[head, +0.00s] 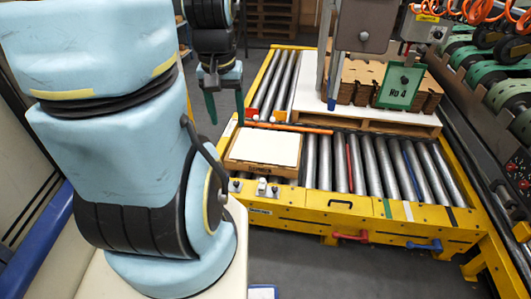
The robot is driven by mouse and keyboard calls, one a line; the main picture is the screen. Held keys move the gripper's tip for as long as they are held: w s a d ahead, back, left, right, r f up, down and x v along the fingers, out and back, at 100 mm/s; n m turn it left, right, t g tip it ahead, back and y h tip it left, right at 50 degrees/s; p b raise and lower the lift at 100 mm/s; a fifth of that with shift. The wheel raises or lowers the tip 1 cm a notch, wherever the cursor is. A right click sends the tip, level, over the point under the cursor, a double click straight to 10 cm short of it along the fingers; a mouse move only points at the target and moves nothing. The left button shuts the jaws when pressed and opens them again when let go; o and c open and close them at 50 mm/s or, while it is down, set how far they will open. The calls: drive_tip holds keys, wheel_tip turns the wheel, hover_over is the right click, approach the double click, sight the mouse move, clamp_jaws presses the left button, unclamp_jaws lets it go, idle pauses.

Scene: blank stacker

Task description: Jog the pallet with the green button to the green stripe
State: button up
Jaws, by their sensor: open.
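A pallet with a flat white top (265,147) and a brown wooden side sits at the left end of the roller conveyor. Small buttons (262,187) stand on the yellow front rail just before it; their colours are too small to tell. A green stripe (387,208) marks the front rail to the right, with bare rollers between it and the pallet. My gripper (225,108) hangs above and behind the pallet's left side, fingers apart, with nothing seen between them. It appears clear of the pallet.
A white stripe (408,211) and a dark stripe (451,217) lie right of the green one. Red (350,236) and blue (424,245) handles stick out below the rail. Behind the rollers, a second pallet (365,121) carries stacked brown blanks (358,82) and a green sign.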

clamp_jaws()
idle(1.2)
